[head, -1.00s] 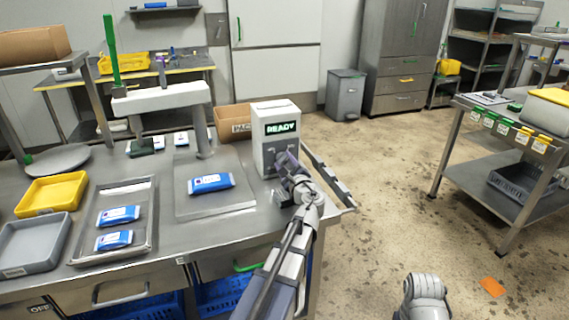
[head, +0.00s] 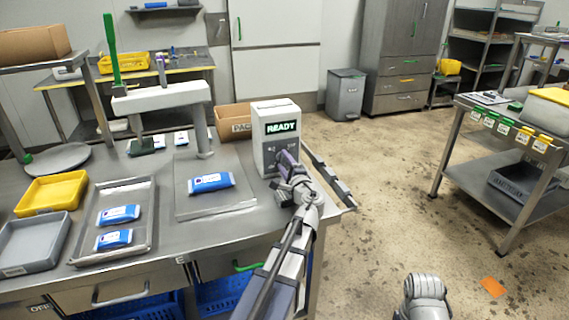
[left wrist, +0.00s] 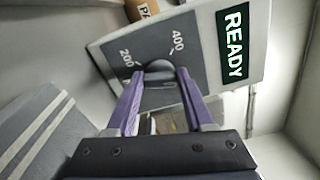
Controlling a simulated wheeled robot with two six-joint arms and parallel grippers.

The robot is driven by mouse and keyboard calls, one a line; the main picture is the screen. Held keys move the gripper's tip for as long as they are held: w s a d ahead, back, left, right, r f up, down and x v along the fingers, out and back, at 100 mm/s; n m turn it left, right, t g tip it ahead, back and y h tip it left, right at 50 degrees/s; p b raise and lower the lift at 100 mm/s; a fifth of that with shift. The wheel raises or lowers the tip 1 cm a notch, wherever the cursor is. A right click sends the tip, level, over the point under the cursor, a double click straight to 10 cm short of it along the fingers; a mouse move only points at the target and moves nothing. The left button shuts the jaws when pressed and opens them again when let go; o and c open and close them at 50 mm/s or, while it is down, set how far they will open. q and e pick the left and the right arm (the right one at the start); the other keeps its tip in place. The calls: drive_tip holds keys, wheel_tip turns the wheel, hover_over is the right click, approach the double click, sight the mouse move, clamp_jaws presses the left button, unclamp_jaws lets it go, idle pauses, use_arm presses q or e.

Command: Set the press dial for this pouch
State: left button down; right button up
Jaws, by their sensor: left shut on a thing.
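The press control box (head: 261,132) is pale with a dark dial face and a green READY display. It stands at the right end of the steel bench. In the left wrist view, its dark round dial (left wrist: 159,68) sits beside the marks 200 and 400; where its pointer stands is hidden. My left gripper (head: 284,158) is shut on the dial, its purple fingers on either side of it in the left wrist view (left wrist: 158,80). A blue pouch (head: 211,183) lies on the press plate (head: 215,205) under the press arm (head: 160,97).
Two blue pouches (head: 118,214) lie in a steel tray (head: 83,228). A yellow tray (head: 50,194) and a grey tray (head: 33,241) stand left of it. A cardboard box (head: 233,121) is behind the control box.

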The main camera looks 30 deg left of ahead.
use_arm(q)
drive_tip(key=n, duration=0.5)
drive_tip(key=shift+f+n, duration=0.15)
drive_tip(key=shift+n, duration=0.15)
drive_tip(key=shift+f+n, duration=0.1)
drive_tip(key=shift+n, duration=2)
drive_tip(key=shift+c, duration=1.4)
unclamp_jaws()
drive_tip(key=v, duration=0.8)
drive_tip(key=shift+c, duration=0.4)
